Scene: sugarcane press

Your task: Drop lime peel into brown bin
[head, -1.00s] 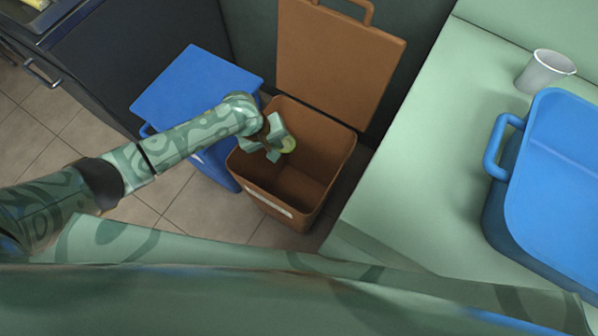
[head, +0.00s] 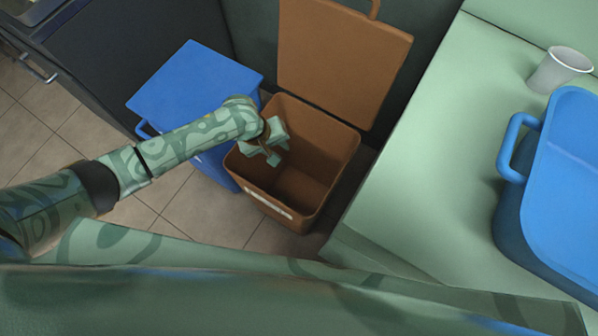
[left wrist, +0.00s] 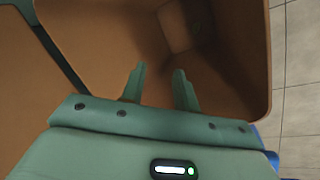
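The brown bin (head: 325,150) stands on the floor with its lid raised at the back. My left gripper (head: 277,147) is over the left part of the bin's opening, pointing in. In the left wrist view, the two fingers of my left gripper (left wrist: 159,70) are apart with nothing between them, and the brown bin (left wrist: 235,60) spreads beneath. My right gripper is out of view.
A blue bin (head: 195,85) with a closed lid stands to the left of the brown bin. On the right, a pale green counter (head: 430,170) holds a white cup (head: 560,70) and a blue tub (head: 520,205). Dark cabinets are at upper left.

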